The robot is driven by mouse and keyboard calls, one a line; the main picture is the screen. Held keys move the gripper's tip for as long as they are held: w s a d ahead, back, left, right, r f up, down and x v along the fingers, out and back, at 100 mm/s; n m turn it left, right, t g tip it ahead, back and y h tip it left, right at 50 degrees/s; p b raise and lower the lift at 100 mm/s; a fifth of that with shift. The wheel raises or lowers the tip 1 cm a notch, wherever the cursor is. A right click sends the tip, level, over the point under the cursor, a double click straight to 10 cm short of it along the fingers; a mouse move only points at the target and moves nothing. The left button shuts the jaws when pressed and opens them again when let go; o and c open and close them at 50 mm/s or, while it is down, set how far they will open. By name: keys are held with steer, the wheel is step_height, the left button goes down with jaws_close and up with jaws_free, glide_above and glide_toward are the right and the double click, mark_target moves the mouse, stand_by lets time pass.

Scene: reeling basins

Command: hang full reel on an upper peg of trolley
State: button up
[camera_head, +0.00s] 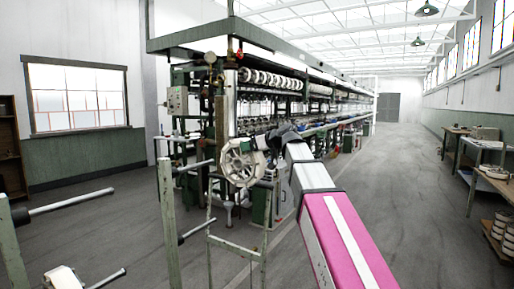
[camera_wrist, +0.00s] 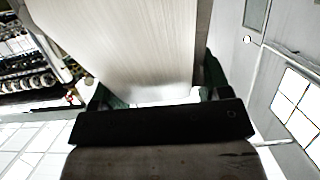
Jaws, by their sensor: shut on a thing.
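The full reel (camera_head: 240,166), pale with a spoked end face, is held upright in the head view. My gripper (camera_head: 262,143) is shut on it at its upper right. In the wrist view the reel's white thread (camera_wrist: 125,45) fills the top middle, between the green fingers (camera_wrist: 158,95). The trolley's worn green posts stand at the left (camera_head: 10,245) and nearer the middle (camera_head: 168,225). An upper peg (camera_head: 70,201) on the left post looks bare. Another upper peg (camera_head: 195,165) points towards the reel; I cannot tell whether they touch. Lower pegs (camera_head: 197,229) show below.
A pale reel (camera_head: 62,278) is at the bottom left, near a lower peg (camera_head: 108,279). The long reeling machine (camera_head: 260,75) stands behind the held reel. Tables (camera_head: 490,150) line the right wall. The aisle floor (camera_head: 415,215) is clear.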

steer(key=shift+w+a, duration=1)
steer(key=shift+a, duration=0.7)
steer(key=shift+w+a, duration=1)
steer(key=shift+a, duration=0.65)
steer(key=shift+w+a, duration=1)
steer(key=shift+a, duration=0.7)
steer(key=shift+s, duration=0.1)
steer(key=shift+s+a, duration=0.45)
steer(key=shift+s, duration=0.35)
steer(key=shift+s+a, duration=0.5)
steer(key=shift+s, duration=0.25)
steer(key=shift+s+a, duration=0.45)
steer(key=shift+s, duration=0.35)
steer(key=s+a, duration=0.7)
steer(key=s, duration=0.5)
steer(key=shift+s+a, duration=0.1)
steer(key=shift+s+a, duration=0.25)
steer(key=shift+s, duration=0.2)
steer(key=shift+f, duration=0.2)
